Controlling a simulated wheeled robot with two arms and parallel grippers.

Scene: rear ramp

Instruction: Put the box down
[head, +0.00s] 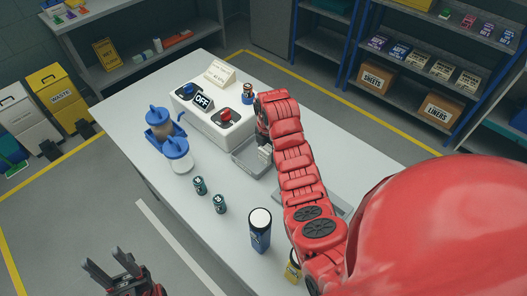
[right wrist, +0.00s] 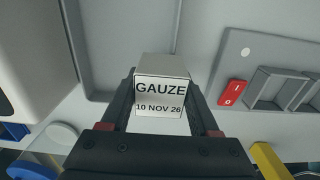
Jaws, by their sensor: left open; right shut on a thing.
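My right gripper (right wrist: 160,92) is shut on a small white box (right wrist: 160,98), labelled GAUZE and 10 NOV 26. In the head view the box (head: 265,153) shows as a small pale patch beside the right gripper, partly hidden by my arm. It is over or near a grey tray (head: 245,163) on the white table (head: 225,225). In the right wrist view a grey tray (right wrist: 92,92) lies behind and left of the box; I cannot tell whether the box touches anything. My left gripper (head: 103,262) is open and empty, low beside the table's near-left edge.
A white machine (head: 215,128) with an OFF sign stands behind the tray. Blue-lidded jars (head: 177,158), small dark green cylinders (head: 200,186) and a blue canister (head: 260,238) stand on the table. Another tray (head: 337,203) is partly behind my right arm. Shelves (head: 380,62) stand beyond.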

